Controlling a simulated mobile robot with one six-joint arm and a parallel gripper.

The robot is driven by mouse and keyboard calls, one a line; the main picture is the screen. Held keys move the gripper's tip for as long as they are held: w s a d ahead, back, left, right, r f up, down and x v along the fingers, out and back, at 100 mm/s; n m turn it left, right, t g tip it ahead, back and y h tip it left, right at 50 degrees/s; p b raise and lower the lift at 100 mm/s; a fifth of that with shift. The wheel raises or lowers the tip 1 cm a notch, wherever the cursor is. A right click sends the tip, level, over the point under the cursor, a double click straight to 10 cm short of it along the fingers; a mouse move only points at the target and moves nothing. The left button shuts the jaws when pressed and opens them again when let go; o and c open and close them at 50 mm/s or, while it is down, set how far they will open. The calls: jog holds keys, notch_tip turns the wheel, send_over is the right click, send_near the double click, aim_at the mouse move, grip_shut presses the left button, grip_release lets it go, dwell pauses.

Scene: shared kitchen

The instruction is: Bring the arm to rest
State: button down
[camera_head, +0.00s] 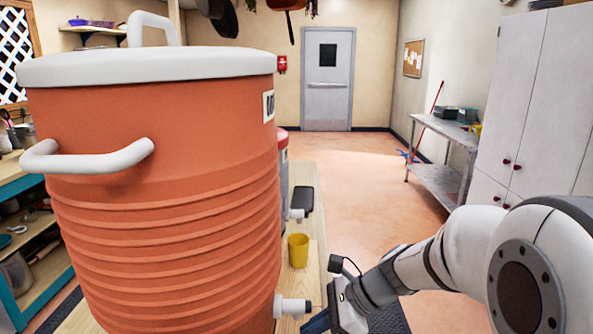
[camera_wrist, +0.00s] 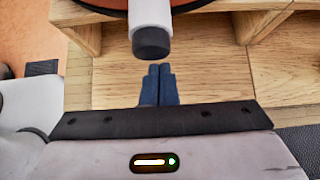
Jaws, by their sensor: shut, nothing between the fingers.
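My gripper (camera_wrist: 158,72) is shut and empty, its two dark blue fingers pressed together in the wrist view. In the head view my gripper (camera_head: 317,322) shows at the bottom edge, partly cut off. My arm reaches in from the right. The gripper sits close beside the spigot (camera_head: 292,306) of a big orange drink cooler (camera_head: 165,190). In the wrist view the spigot's dark end (camera_wrist: 151,42) is just beyond the fingertips. I cannot tell whether they touch.
A yellow cup (camera_head: 298,250) stands on the wooden bench (camera_head: 307,273) behind the spigot, with a dark tray (camera_head: 303,200) farther back. The orange floor (camera_head: 360,190) is open toward the grey door (camera_head: 327,80). A metal table (camera_head: 440,175) and white cabinet (camera_head: 535,95) stand at right.

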jog(key=s+d+r+n+t+h, duration=0.1)
jog(key=s+d+n+h, duration=0.8)
jog(key=n, duration=0.9)
jog(key=s+d+t, duration=0.1)
jog(key=d, duration=0.2)
jog(key=shift+s+r, duration=0.25)
jog(key=shift+s, duration=0.1)
